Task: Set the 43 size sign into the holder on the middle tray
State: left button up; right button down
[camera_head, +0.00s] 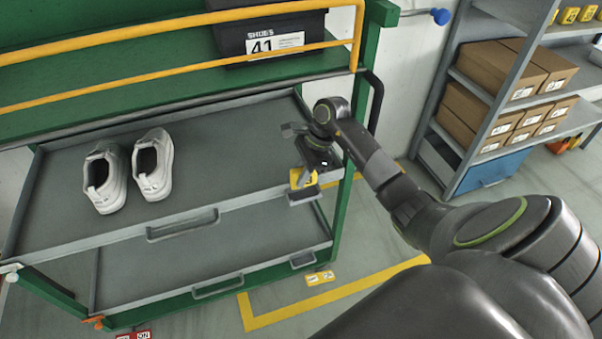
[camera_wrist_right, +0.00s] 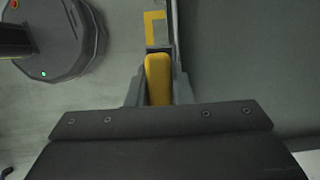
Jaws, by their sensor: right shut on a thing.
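My right gripper (camera_head: 311,168) is shut on a yellow size sign (camera_head: 303,178), just above the front right corner of the middle tray (camera_head: 235,165). A small grey holder (camera_head: 304,196) sits on the tray's front edge directly below the sign. The sign's lower edge is very close to the holder; I cannot tell whether it is inside. The wrist view shows the yellow sign (camera_wrist_right: 158,80) edge-on between the fingers. Its number is not readable. My left gripper is not in view.
White shoes (camera_head: 130,172) stand on the tray's left half. A lower tray (camera_head: 210,250) has its own holder (camera_head: 302,259). Another yellow sign (camera_head: 320,278) is low at the rack's right end. A yellow rail (camera_head: 180,30) and a black bin labelled 41 (camera_head: 272,42) are above.

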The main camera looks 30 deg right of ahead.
jog(key=shift+f, duration=0.55)
jog(key=shift+f+b, duration=0.4)
jog(key=shift+f, duration=0.4)
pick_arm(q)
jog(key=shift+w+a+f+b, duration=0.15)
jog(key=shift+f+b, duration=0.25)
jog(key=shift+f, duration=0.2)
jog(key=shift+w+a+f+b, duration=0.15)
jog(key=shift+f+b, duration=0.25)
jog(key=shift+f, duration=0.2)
pick_arm(e)
jog(key=shift+f, duration=0.6)
jog(key=c, duration=1.6)
grip_release()
jog(key=o, duration=0.4)
jog(key=shift+s+r, duration=0.1)
jog(key=shift+r, duration=0.05)
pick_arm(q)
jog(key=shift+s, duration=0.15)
